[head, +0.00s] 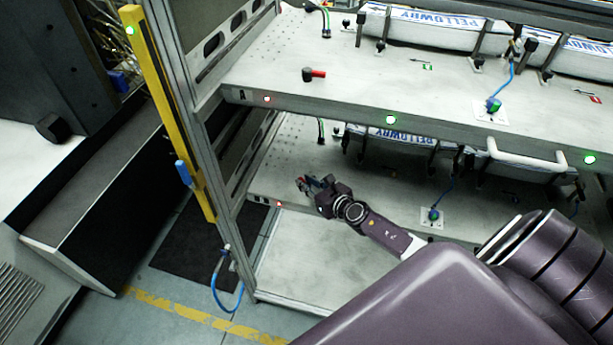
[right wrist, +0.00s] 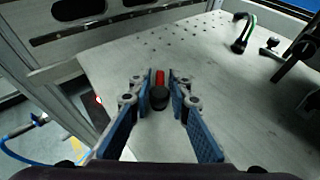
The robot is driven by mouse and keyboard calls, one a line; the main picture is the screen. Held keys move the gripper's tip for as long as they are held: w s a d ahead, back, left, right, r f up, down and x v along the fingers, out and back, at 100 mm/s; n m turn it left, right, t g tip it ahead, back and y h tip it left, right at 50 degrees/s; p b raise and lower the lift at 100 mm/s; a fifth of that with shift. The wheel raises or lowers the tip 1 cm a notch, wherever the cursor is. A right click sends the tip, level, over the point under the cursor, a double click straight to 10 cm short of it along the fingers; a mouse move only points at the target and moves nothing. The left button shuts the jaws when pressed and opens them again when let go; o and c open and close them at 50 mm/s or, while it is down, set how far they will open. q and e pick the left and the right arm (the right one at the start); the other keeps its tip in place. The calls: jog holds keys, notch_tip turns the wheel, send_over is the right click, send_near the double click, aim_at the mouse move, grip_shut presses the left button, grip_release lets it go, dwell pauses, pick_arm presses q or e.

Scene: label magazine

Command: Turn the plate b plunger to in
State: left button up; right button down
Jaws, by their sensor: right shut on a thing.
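The plate b plunger (right wrist: 159,97) is a black knob with a red lever, seen between the fingers in the right wrist view. The red lever points away from the wrist, towards the plate's far side. My right gripper (head: 303,184) reaches over the left end of the lower plate (head: 345,190) and is shut on the plunger; its fingers (right wrist: 158,84) flank the knob on both sides. In the head view the gripper mostly hides the plunger. My left gripper is not in view.
The upper plate (head: 440,85) overhangs the lower one and carries a similar black plunger with a red lever (head: 313,75). White PELLOWRY packs (head: 420,25) lie clamped at the back. A white handle (head: 527,160) and a yellow post (head: 165,105) stand nearby.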

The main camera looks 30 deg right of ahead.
jog(key=m+h+p, duration=0.2)
jog(key=p, duration=0.1)
jog(key=shift+r+h, duration=0.3)
jog(key=shift+r, duration=0.1)
jog(key=shift+w+f+m+g+h+p, duration=0.1)
jog(key=shift+m+g+h+p, duration=0.2)
jog(key=shift+m+h+p, duration=0.6)
jog(key=shift+f+m+g+h, duration=0.2)
jog(key=shift+m+g+h, duration=0.2)
jog(key=shift+m+h, duration=0.6)
jog(key=m+g+h+b, duration=0.1)
jog(key=m+g+h, duration=0.1)
jog(key=shift+f+m+h+b, duration=0.15)
jog(key=shift+m+h+b, duration=0.15)
jog(key=shift+h, duration=0.1)
jog(key=m+g+h+b, duration=0.1)
jog(key=m+g+b, duration=0.2)
jog(key=b, duration=0.2)
jog(key=m+g+h+b, duration=0.2)
jog(key=m+g+b, duration=0.1)
jog(key=b, duration=0.2)
jog(key=m+g+h+b, duration=0.1)
jog(key=m+g+b, duration=0.2)
jog(key=b, duration=0.3)
jog(key=shift+d+m+g+h, duration=0.2)
jog(key=shift+m+g+h, duration=0.1)
jog(key=shift+g, duration=0.2)
jog(key=shift+r+m+g+b, duration=0.2)
jog(key=shift+m+g+b, duration=0.25)
jog(key=shift+b, duration=0.4)
